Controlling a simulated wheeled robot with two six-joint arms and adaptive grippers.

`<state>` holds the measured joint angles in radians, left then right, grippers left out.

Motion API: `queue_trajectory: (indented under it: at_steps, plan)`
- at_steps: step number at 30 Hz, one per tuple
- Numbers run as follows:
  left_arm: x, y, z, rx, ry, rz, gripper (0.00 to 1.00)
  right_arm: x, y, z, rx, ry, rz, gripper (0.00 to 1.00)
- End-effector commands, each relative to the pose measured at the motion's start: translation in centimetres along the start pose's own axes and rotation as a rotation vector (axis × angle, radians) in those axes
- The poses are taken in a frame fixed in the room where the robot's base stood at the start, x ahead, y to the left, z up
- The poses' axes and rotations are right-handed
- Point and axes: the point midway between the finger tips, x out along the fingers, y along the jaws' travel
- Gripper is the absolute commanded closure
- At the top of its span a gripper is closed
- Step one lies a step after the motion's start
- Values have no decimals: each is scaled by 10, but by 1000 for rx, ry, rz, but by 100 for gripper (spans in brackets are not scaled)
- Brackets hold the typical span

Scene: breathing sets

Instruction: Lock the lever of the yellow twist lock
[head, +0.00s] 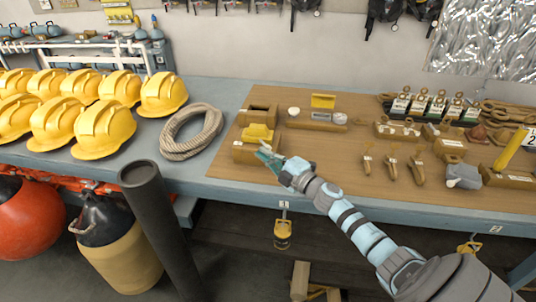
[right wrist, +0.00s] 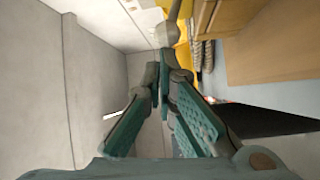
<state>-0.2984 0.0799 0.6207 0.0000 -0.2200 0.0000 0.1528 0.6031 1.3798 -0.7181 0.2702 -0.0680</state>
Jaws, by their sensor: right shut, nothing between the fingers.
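A yellow block-shaped piece (head: 257,133), which I take for the twist lock, sits on a wooden holder on the brown board. My right gripper (head: 266,157) is at the front right of this holder, its teal fingers shut and empty. In the right wrist view the fingers (right wrist: 163,72) point away from the camera, closed together. A yellow surface (right wrist: 181,50) shows beyond them, with a pale grey piece close to the tips. I cannot tell whether the fingers touch it. The lever's position is not clear. My left gripper is out of view.
Yellow helmets (head: 103,130) and a coiled rope (head: 191,133) lie on the bench to the left. Wooden-handled pieces (head: 391,168) lie to the right. The board's front middle is mostly clear.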

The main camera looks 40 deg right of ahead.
Motion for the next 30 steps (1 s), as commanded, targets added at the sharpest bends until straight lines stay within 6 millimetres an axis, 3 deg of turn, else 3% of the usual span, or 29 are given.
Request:
queue_trajectory:
  at_steps: [19, 23, 27, 30]
  plan:
    - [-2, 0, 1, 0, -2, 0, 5, 0, 1, 1, 1, 0, 0, 100]
    - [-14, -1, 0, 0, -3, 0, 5, 1, 4, -11, 3, 0, 0, 100]
    - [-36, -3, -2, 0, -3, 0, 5, 3, 9, -38, 4, -4, 2, 100]
    - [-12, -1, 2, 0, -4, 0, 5, -21, -3, -29, -7, -3, -2, 100]
